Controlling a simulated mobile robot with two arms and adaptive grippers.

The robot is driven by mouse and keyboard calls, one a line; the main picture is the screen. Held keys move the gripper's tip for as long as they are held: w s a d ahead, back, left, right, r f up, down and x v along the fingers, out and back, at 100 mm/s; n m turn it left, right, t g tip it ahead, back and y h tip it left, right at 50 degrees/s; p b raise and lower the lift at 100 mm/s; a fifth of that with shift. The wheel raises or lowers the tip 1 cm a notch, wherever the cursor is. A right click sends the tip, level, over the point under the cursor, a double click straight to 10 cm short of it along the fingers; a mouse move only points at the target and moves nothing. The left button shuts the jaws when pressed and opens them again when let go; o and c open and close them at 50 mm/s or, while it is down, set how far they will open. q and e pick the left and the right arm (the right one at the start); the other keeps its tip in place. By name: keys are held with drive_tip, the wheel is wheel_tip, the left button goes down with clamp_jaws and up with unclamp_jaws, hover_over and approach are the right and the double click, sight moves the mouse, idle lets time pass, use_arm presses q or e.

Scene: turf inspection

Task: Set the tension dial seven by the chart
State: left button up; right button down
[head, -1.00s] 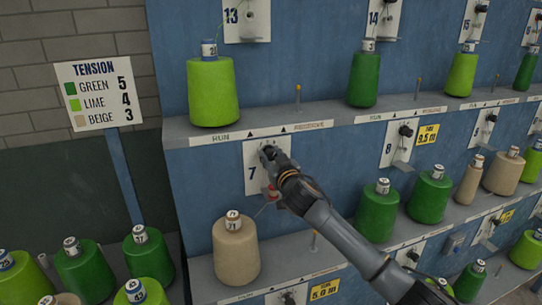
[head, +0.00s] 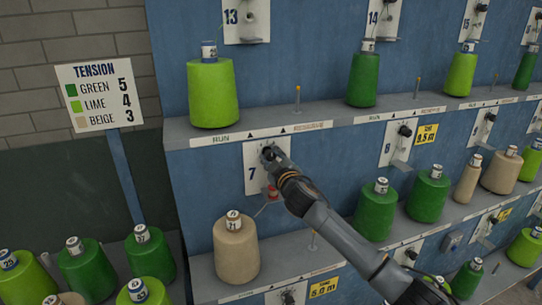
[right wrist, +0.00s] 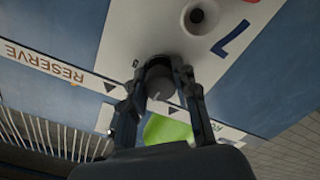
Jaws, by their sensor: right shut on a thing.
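The tension chart (head: 94,95) on a post at the left reads green 5, lime 4, beige 3. The white plate numbered 7 (head: 252,176) is on the blue panel. My right gripper (head: 270,154) is at the upper part of this plate, shut on the dark dial seven. In the right wrist view the fingers (right wrist: 165,75) close around the dial (right wrist: 160,70); its setting cannot be read. A beige cone (head: 236,250) stands below plate 7 on the lower shelf. A lime cone (head: 213,92) stands on the shelf above. My left gripper is not in view.
The upper shelf (head: 330,119) with a RUN and RESERVE strip runs just above plate 7. Green cones (head: 376,210) stand right of my arm. Several loose cones (head: 150,256) stand at lower left. Plate 8 (head: 394,146) is farther right.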

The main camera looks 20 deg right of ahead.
idle(0.4)
drive_tip(key=c, duration=1)
unclamp_jaws()
drive_tip(key=s, duration=1.2)
drive_tip(key=shift+d, duration=0.15)
